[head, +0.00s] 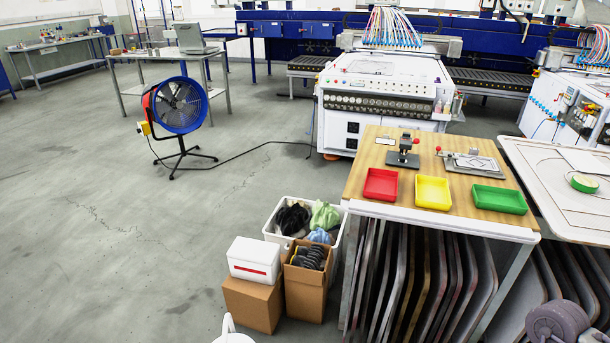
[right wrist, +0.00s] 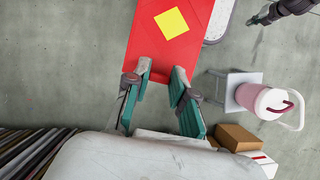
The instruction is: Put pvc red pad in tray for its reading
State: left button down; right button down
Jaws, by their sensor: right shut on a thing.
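In the right wrist view a flat red pad (right wrist: 190,50) with a yellow square on it sits between the teal fingers of my right gripper (right wrist: 162,72). The gripper is shut on its near end, and the pad hangs clear of the grey floor. The head view shows neither gripper nor the pad. A red tray (head: 381,185), a yellow tray (head: 433,192) and a green tray (head: 499,199) stand in a row along the front of the wooden tabletop, all looking empty. A dark part, seemingly my left gripper (right wrist: 262,17), shows at the wrist view's upper right; its jaws are unclear.
Behind the trays stand a black tester (head: 403,155) with a red knob and a metal plate fixture (head: 472,161). Slanted panels fill the space under the table. Cardboard boxes (head: 252,303) and a white bin stand to its left. A pink jug (right wrist: 265,100) stands on a stool.

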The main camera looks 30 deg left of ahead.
aim_at(380, 186)
jog(key=i+l+u, duration=0.2)
jog(key=u, duration=0.2)
jog(key=i+l+u, duration=0.1)
jog(key=l+u, duration=0.3)
jog(key=i+l+u, duration=0.1)
jog(key=l+u, duration=1.15)
jog(key=k+l, duration=0.05)
jog(key=l, duration=0.05)
